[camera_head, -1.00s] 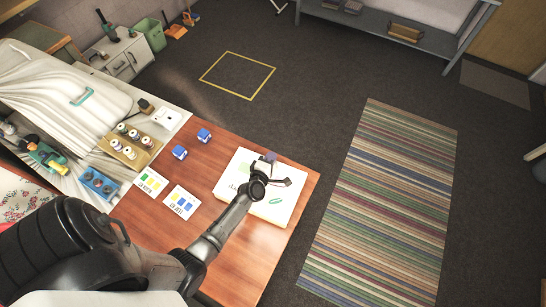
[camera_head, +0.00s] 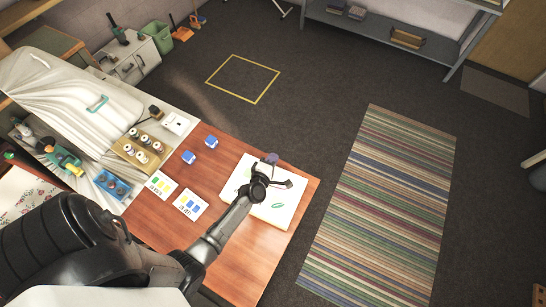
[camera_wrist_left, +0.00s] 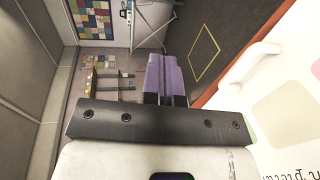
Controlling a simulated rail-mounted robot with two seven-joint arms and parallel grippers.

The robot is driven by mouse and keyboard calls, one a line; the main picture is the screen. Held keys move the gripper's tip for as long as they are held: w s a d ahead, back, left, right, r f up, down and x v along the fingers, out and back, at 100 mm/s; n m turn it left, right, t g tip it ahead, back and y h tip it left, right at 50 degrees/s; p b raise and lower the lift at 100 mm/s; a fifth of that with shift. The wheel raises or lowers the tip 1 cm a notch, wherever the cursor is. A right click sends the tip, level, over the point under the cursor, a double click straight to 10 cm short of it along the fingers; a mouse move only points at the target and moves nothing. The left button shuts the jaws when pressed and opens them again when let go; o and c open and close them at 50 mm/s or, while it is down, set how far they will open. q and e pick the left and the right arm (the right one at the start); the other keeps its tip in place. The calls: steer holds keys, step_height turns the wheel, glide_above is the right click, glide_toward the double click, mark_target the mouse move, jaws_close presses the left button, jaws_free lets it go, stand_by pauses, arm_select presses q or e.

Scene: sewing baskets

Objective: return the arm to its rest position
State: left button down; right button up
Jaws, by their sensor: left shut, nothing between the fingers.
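My left arm reaches from the lower left of the head view across the wooden table (camera_head: 232,272). My left gripper (camera_head: 271,158) is over the far part of a white board (camera_head: 282,212) with green marks. Its purple fingers (camera_wrist_left: 165,78) are together and empty in the wrist view. I cannot tell the exact gap between the gripper and the board. My right gripper is not in view.
Two blue blocks (camera_head: 211,141), two cards (camera_head: 190,204), a tray of spools (camera_head: 143,147) and a blue tray (camera_head: 112,183) lie left of the board. A striped rug (camera_head: 385,210) lies on the floor at right. The yellow-outlined floor square (camera_head: 243,79) is empty.

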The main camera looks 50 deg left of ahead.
arm_select(q)
step_height(320, 180, up, 6)
steer(key=s, duration=0.1)
steer(key=shift+d+p, duration=0.2)
steer(key=shift+p, duration=0.15)
steer(key=shift+r, duration=0.15)
steer(key=s+d+r+m+g+h, duration=0.3)
steer(key=s+d+m+h, duration=0.45)
steer(key=m, duration=0.65)
steer(key=s+d+r+m+g, duration=0.1)
steer(key=s+d+m+g, duration=0.1)
steer(key=s, duration=0.3)
steer(key=s+d+r+m+g, duration=0.1)
steer(key=s+d+m+g, duration=0.1)
steer(key=s+m, duration=0.3)
steer(key=s+d+r+m+g+y, duration=0.1)
steer(key=s+d+m+g, duration=0.1)
steer(key=s, duration=0.5)
steer(key=shift+d+r+m+g, duration=0.15)
steer(key=shift+d+m+g, duration=0.2)
steer(key=shift+m+g, duration=0.55)
